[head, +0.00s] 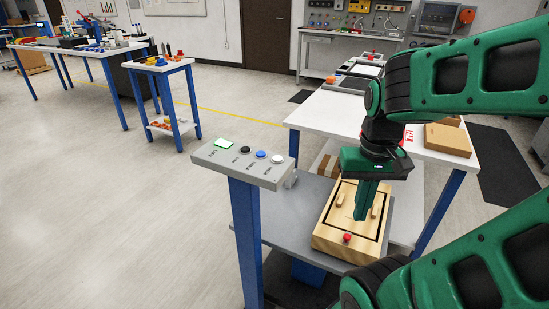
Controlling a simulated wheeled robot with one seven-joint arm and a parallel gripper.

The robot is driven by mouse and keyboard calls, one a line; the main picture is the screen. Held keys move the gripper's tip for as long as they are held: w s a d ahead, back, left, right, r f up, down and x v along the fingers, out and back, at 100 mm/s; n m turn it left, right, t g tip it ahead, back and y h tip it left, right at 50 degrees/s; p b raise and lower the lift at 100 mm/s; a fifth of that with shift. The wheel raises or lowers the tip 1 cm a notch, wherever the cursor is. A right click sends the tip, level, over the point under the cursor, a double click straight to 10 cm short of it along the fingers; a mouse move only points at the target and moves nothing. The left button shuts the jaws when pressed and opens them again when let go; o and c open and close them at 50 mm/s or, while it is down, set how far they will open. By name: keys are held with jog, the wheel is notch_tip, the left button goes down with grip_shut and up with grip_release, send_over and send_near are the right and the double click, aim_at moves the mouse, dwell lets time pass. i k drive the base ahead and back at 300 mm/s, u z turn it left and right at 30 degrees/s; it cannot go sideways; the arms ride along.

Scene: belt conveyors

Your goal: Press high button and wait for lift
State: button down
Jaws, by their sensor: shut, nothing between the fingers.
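A grey button panel (240,163) stands on a blue post left of my arm. It carries a green lit rectangle (224,143), a black button (245,150), a blue button (261,155) and a white button (277,159). The labels beside them are too small to read. A grey lift platform (293,222) is beside the post. My green gripper (362,214) points down over the box, shut and empty, right of the panel. Whether it touches the box is unclear.
A white table (310,110) with a cardboard box (448,139) and trays stands behind the lift. A small tool table (165,68) and a long workbench (75,48) are at upper left. The floor (100,200) left of the panel is clear.

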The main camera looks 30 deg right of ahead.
aim_at(277, 159)
jog(key=k, duration=1.35)
jog(key=z, duration=0.45)
jog(key=i, duration=0.9)
jog(key=z, duration=0.15)
